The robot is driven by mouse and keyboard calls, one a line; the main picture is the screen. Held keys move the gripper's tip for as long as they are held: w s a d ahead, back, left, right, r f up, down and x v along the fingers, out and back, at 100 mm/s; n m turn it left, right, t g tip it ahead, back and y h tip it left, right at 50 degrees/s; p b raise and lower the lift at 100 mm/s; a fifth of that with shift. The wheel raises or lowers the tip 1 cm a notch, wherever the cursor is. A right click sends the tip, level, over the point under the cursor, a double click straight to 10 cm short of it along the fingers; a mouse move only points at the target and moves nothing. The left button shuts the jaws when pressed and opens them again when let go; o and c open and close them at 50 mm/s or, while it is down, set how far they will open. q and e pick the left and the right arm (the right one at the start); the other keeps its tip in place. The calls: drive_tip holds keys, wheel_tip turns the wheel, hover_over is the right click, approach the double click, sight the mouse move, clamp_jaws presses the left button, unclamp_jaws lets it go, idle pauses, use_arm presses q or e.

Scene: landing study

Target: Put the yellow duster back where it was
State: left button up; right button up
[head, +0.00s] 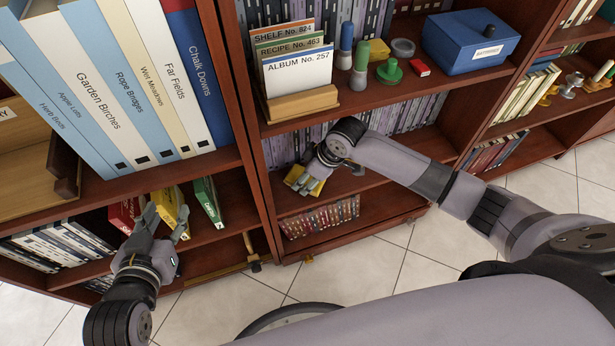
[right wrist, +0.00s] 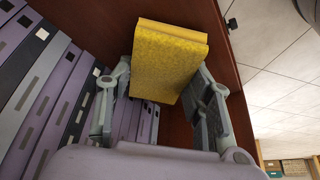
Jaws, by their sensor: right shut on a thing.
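The yellow duster (right wrist: 168,62) is a thick yellow block with a speckled face. My right gripper (right wrist: 160,105) is shut on it, with one finger on each side. In the head view the right gripper (head: 308,178) holds the duster (head: 296,175) at the front of a shelf in the middle bookcase, below the shelf with the card holder. I cannot tell whether the duster touches the shelf. My left gripper (head: 166,220) has its fingers apart in front of a yellow box (head: 170,205) on a lower left shelf.
A red box (head: 123,215) and a green box (head: 208,200) flank the yellow box. Dark and purple spines (right wrist: 60,105) stand beside the duster. Above are a card holder (head: 300,104), stamps and a blue batteries box (head: 468,42). The tiled floor (head: 390,265) in front is clear.

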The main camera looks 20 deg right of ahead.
drive_tip(key=shift+f, duration=0.15)
drive_tip(key=o, duration=1.2)
